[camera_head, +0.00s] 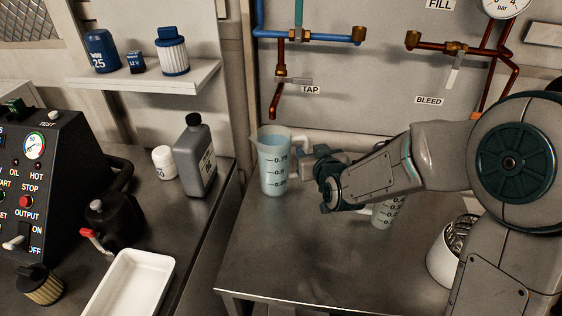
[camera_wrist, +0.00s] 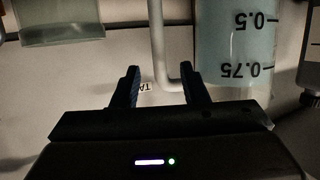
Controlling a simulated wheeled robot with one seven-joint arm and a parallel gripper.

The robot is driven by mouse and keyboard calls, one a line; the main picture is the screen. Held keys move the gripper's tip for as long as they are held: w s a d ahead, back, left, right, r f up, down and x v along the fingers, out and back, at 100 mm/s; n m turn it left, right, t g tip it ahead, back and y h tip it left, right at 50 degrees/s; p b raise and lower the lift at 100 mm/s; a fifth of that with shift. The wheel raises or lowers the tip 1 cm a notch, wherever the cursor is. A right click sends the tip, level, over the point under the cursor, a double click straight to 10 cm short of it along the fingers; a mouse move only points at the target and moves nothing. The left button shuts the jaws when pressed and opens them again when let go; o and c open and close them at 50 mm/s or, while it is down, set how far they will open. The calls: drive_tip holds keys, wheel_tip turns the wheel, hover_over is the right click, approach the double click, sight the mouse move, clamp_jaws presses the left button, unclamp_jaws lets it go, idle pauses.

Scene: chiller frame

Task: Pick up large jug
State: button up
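The large jug (camera_head: 273,168) is translucent with pale blue contents and marks up to 0.75. It stands upright at the back left of the right-hand metal bench, its white handle (camera_head: 299,141) facing my gripper (camera_head: 312,165). In the wrist view, which looks upside down, the large jug (camera_wrist: 235,45) is at the right. Its handle (camera_wrist: 157,40) runs between the two dark fingers of my gripper (camera_wrist: 160,72). The fingers are open, with gaps beside the handle. In the head view my wrist partly hides the fingertips.
A smaller measuring jug (camera_head: 383,214) stands partly behind my forearm. A white cylindrical container (camera_head: 441,258) is at the right. A tap pipe (camera_head: 274,105) hangs above the large jug. A grey bottle (camera_head: 195,160) stands on the left-hand bench. The bench front is clear.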

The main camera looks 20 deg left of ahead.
sight(307, 146)
drive_tip(key=shift+r+p+x, duration=0.2)
drive_tip(key=shift+p+x, duration=0.3)
drive_tip(key=shift+x, duration=1.8)
clamp_jaws()
drive_tip(key=shift+r, duration=0.15)
